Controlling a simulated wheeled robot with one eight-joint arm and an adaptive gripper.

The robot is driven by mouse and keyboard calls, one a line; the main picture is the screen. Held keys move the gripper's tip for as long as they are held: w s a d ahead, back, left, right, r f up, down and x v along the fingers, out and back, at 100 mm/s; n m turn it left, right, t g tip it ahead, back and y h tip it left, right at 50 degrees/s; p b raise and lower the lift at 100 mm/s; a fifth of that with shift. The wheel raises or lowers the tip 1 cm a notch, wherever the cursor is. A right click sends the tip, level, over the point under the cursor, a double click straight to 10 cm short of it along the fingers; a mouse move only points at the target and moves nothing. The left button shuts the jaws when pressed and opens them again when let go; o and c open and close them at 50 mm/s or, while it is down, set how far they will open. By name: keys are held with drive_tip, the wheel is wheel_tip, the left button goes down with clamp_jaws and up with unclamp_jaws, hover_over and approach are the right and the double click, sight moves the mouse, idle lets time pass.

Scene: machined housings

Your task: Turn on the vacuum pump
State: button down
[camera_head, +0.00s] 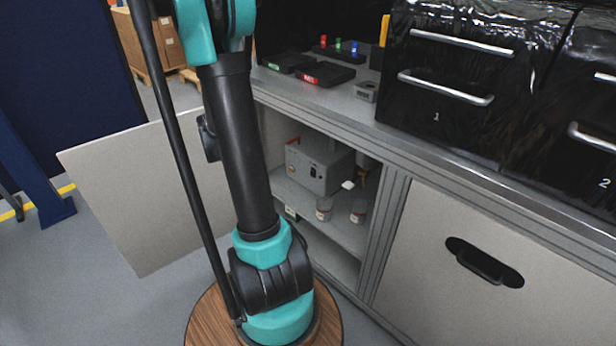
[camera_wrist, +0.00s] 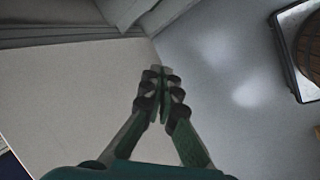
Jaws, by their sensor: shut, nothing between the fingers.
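A grey box-shaped unit (camera_head: 318,167) with a small dark switch or socket on its front stands on the shelf inside the open cabinet; it looks like the vacuum pump. Whether it is on cannot be told. The cabinet door (camera_head: 130,200) stands swung open to the left. In the wrist view my gripper (camera_wrist: 161,72) is shut and empty, its fingertips together. It is over or in front of a pale flat panel (camera_wrist: 70,85) and the grey floor. In the head view my arm crosses in front of the cabinet's left side, and my fingers cannot be made out.
Two small jars (camera_head: 324,208) stand on the shelf in front of the unit. A closed door with a black recessed handle (camera_head: 484,262) is at right. Black drawers (camera_head: 455,75) and small dark trays (camera_head: 322,75) sit on the worktop. Open floor (camera_head: 85,265) lies at left.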

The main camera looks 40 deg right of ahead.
sight(313, 173)
drive_tip(key=w+d+f+n+g+h, duration=0.1)
drive_tip(key=d+f+n, duration=0.4)
drive_tip(key=d+f, duration=0.5)
drive_tip(key=w+d+f+n+g+h, duration=0.1)
drive_tip(key=w+d+f+n, duration=0.3)
drive_tip(key=d+f, duration=0.5)
drive_tip(key=d+h, duration=0.1)
drive_tip(key=d, duration=0.6)
drive_tip(key=shift+w+d+f+n+g+h, duration=0.2)
drive_tip(key=shift+d+f+n+g+h, duration=0.1)
drive_tip(key=shift+d+f+n+g, duration=0.1)
drive_tip(key=d+r+x, duration=0.1)
drive_tip(key=d+x, duration=0.1)
drive_tip(key=x, duration=1)
drive_tip(key=shift+w+d, duration=0.15)
drive_tip(key=shift+d, duration=0.15)
